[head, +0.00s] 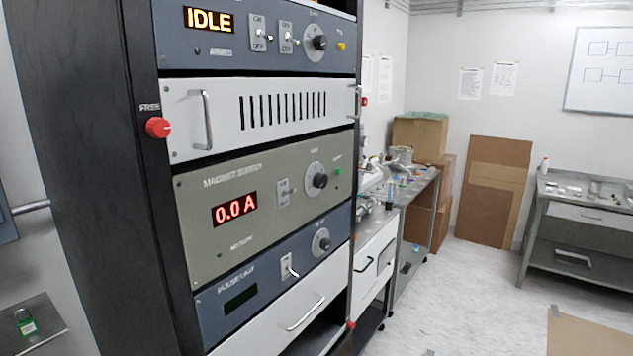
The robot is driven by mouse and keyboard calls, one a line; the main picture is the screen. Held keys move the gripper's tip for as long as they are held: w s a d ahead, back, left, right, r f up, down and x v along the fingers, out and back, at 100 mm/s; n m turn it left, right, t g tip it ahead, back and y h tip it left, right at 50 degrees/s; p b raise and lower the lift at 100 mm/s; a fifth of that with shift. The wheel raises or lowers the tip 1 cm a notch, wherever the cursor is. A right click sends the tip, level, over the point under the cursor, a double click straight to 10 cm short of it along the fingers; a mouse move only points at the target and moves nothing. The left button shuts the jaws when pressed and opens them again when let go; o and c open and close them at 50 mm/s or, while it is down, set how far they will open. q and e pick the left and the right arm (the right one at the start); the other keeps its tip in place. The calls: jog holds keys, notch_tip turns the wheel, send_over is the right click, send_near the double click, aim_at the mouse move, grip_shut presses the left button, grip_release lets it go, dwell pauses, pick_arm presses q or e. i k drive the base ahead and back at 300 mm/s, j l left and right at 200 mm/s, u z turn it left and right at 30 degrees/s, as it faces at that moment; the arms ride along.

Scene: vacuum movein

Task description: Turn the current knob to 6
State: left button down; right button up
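The current knob (319,180) appears to be the black round knob on a pale dial on the magnet supply panel (235,235), in the middle of the rack. Its label and scale are too small to read, so I cannot tell its setting. The red display (234,209) on that panel reads 0.0 A. A small toggle switch (285,192) sits left of the knob, and a green light or button (338,172) sits to its right. Neither of my grippers is in view.
The panel above has an IDLE display (209,19) and another knob (320,42). The panel below has a dark display (240,299) and a smaller knob (325,244). A red knob (158,127) marked FREE is on the rack's post. Drawer handles stick out. Open floor (470,290) lies to the right.

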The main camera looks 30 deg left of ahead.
aim_at(319, 180)
jog(key=u, duration=1.55)
jog(key=i+l, duration=0.15)
jog(key=l, duration=0.2)
jog(key=i+l, duration=0.2)
jog(key=l, duration=0.15)
jog(key=i+l+u, duration=0.1)
jog(key=l, duration=0.25)
